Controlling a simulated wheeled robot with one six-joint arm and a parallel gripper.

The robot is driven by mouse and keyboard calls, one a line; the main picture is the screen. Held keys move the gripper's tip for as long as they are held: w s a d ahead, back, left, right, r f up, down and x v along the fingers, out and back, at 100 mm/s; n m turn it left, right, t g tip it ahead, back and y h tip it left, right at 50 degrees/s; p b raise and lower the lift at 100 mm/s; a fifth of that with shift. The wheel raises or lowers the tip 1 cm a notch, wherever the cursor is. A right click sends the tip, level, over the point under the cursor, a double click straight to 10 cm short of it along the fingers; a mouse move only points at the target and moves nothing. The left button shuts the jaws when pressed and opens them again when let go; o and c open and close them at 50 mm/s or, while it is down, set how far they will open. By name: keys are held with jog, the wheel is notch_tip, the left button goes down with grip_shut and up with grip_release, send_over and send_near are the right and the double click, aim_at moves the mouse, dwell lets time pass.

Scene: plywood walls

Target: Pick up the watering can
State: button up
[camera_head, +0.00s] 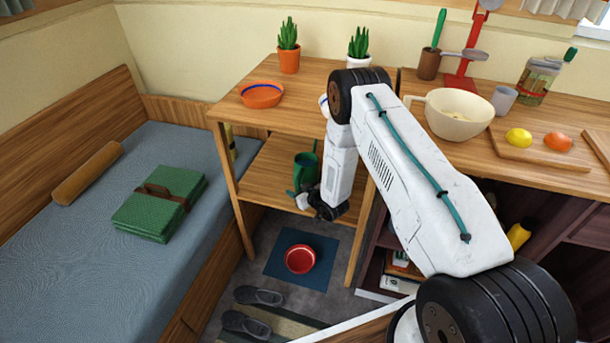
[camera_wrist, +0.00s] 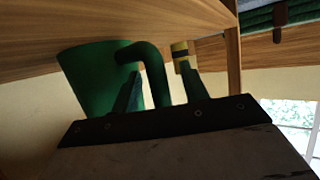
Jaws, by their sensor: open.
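The green watering can (camera_head: 305,168) stands on the lower shelf of the wooden stand, partly hidden by my arm. In the wrist view its body (camera_wrist: 85,75) is at the left, and its curved handle (camera_wrist: 152,65) comes down between my two fingers. My gripper (camera_wrist: 160,92) is open, with one finger on each side of the handle. I cannot tell whether either finger touches it. In the head view my gripper (camera_head: 306,197) is at the shelf's front, beside the can and largely hidden by the wrist.
The stand's upper board (camera_head: 310,78) lies above the can, with an orange bowl (camera_head: 262,95) and potted plants. A wooden post (camera_head: 232,190) bounds the shelf at left. A red bowl (camera_head: 300,259) sits on a blue mat below. The bed (camera_head: 100,250) is at left.

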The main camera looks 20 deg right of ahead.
grip_shut()
jog(key=shift+w, duration=0.15)
dwell(1.4)
